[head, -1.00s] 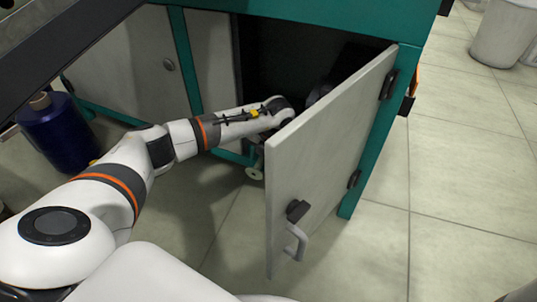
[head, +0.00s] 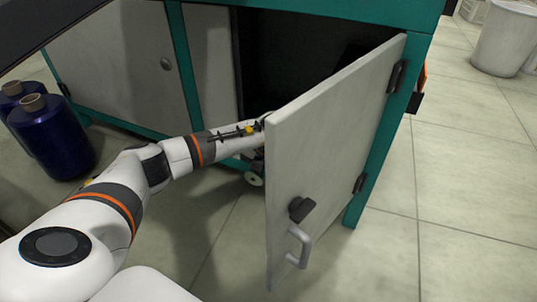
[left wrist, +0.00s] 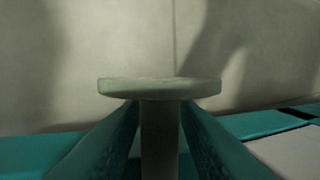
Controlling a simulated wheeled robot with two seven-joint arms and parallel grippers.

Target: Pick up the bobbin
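The bobbin (left wrist: 160,87) fills the middle of the left wrist view, with a pale flat flange across the top and a stem (left wrist: 160,140) running down. The two teal fingers of my left gripper (left wrist: 160,115) close in on the stem from both sides, just under the flange, and look shut on it. In the head view a small pale disc (head: 254,180), which looks like the bobbin's flange, shows low beside the open door's left edge. My left gripper (head: 258,163) is mostly hidden there behind the door and wrist. My right gripper is not in view.
The grey cabinet door (head: 325,140) stands open towards me, close to my left wrist, with a handle (head: 300,247) near its lower edge. The teal-framed cabinet (head: 360,205) is dark inside.

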